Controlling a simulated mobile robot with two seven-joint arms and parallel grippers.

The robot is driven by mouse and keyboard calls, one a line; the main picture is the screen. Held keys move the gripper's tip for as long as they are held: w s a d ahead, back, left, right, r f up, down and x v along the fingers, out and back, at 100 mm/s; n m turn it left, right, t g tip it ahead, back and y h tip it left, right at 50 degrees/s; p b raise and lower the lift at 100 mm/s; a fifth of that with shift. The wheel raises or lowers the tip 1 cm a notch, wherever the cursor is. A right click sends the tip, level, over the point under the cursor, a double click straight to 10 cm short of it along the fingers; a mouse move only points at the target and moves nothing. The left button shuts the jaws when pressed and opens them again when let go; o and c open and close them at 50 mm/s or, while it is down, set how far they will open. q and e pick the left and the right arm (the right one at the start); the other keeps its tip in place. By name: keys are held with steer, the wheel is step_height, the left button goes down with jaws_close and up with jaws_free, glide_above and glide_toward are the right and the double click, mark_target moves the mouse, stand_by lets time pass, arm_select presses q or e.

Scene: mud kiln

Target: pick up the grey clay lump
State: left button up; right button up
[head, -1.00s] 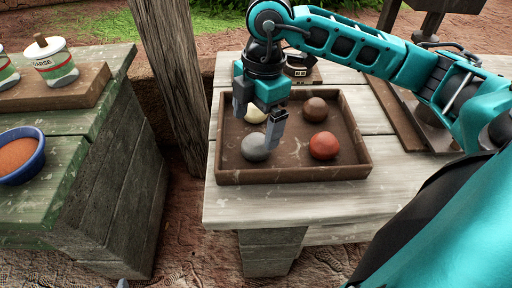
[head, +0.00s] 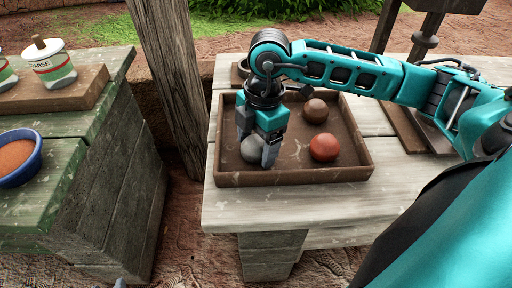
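The grey clay lump (head: 254,150) is a round ball in the front left of the brown wooden tray (head: 300,176). My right gripper (head: 257,146) points down over it, one finger at its back left and the other at its front right. The fingers partly cover the lump, and I cannot tell whether they touch it. The lump appears to rest on the tray floor.
A red ball (head: 324,147) lies right of the gripper and a brown ball (head: 315,110) behind it, in the same tray. A wooden post (head: 172,80) stands left of the table. A green bench at left holds a blue bowl (head: 22,158) and a labelled pot (head: 52,65).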

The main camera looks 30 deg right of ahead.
steer(key=c, duration=0.8)
steer(key=shift+c, duration=0.2)
steer(key=shift+r, duration=0.15)
